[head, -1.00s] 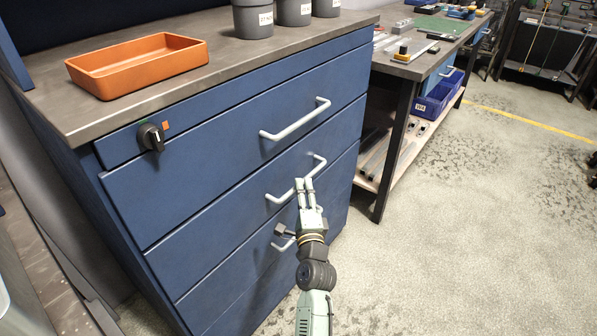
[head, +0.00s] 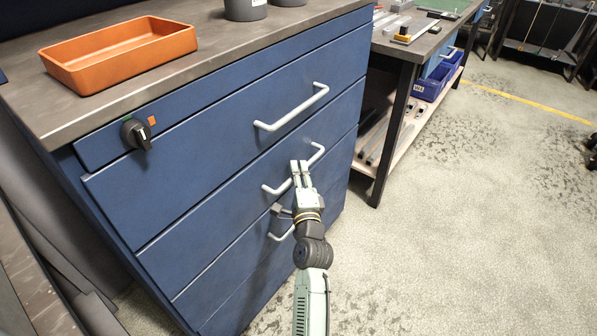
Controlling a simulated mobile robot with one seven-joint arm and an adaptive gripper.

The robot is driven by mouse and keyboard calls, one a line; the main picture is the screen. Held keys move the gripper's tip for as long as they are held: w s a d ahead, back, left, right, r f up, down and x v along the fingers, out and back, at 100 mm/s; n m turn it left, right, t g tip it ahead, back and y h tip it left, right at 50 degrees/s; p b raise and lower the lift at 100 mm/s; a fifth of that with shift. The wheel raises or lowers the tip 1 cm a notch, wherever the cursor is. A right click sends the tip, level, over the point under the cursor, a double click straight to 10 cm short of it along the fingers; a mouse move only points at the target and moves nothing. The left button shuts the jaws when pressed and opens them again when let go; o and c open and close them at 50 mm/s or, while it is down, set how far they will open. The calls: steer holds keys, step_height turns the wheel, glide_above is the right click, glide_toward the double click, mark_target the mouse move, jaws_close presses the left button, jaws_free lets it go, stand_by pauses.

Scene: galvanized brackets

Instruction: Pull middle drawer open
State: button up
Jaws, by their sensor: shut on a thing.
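The blue cabinet has a stack of drawers, each with a pale bar handle. The middle drawer (head: 222,203) looks flush with the drawers around it. Its handle (head: 276,189) shows on both sides of my gripper. My gripper (head: 300,168) is shut on the middle drawer's handle, with its fingers across the middle of the bar. The fingers hide that part of the bar, so the exact contact is not visible.
The top drawer's handle (head: 292,108) is above my gripper, and a lower handle (head: 281,233) is partly behind my arm. A black knob (head: 136,134) sticks out at the upper left. An orange tray (head: 120,55) stands on top. Open floor (head: 450,220) lies to the right.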

jaws_close()
stand_by(0.3)
